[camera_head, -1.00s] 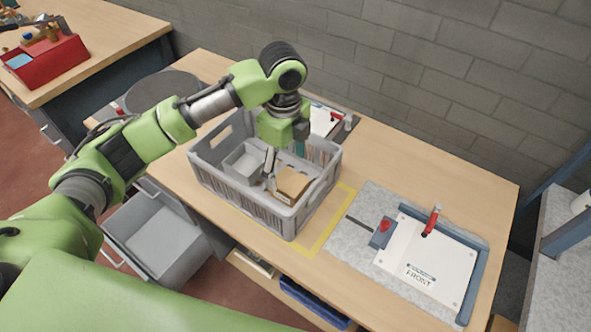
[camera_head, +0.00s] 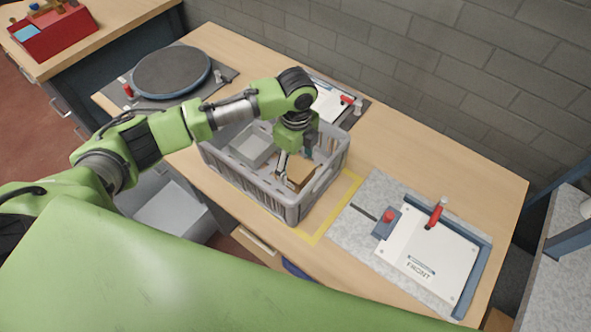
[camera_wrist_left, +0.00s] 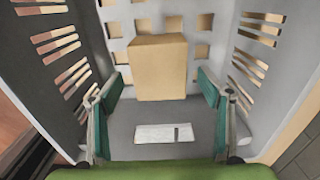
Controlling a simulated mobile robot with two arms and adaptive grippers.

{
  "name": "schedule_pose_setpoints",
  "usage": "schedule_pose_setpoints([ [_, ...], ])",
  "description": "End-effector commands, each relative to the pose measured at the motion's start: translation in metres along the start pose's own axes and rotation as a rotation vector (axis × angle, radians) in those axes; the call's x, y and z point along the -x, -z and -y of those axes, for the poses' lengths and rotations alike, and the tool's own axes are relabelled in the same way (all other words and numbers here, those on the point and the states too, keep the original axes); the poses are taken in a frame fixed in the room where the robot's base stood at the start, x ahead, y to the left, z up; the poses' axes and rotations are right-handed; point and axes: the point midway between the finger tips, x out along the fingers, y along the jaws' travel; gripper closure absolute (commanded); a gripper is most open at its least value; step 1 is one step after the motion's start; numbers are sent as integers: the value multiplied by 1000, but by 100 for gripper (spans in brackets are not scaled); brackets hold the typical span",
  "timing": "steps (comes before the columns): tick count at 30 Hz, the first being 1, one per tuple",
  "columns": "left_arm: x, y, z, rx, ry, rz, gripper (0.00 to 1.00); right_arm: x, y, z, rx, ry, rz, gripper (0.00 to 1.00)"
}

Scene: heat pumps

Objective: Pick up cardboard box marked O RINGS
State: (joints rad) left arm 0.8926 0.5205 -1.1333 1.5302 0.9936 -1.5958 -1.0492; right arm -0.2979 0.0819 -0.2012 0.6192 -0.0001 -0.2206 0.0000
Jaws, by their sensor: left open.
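A small tan cardboard box (camera_head: 299,173) sits in the grey crate (camera_head: 268,198) on the workbench. The box (camera_wrist_left: 158,65) also shows in the left wrist view, against the slotted wall or floor of the crate; I can read no marking on it. My left gripper (camera_head: 283,172) reaches down into the crate close beside the box. In the left wrist view my left gripper (camera_wrist_left: 160,92) is open, with its teal-padded fingers apart and the box showing in the gap between them. Whether the fingers reach down around it, I cannot tell. My right gripper is not in view.
A grey open carton (camera_head: 252,147) stands inside the crate, behind the gripper. The crate walls stand close around the fingers. A white plate marked FRONT (camera_head: 425,255) lies in a fixture to the right. A round dark turntable (camera_head: 171,71) is at the back left.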

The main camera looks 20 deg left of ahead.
Motion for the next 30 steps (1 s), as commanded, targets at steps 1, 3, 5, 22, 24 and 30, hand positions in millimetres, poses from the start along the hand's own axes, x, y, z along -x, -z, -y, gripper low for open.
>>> schedule_pose_setpoints([
  [1, -5, -1, -1, 3, -5, 0, 28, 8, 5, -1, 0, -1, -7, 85],
  [3, -17, -3, -1, 2, -5, 1, 28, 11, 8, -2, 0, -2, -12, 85],
  [5, -25, -2, 0, 1, -3, 0, 28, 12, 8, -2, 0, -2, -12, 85],
  [22, -36, -3, 0, 0, 0, 1, 73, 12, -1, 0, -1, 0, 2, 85],
  [24, -35, -3, 0, 0, 1, 1, 73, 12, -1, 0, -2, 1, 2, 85],
  [30, -34, -3, 1, 0, 2, 1, 73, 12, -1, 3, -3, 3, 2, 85],
])
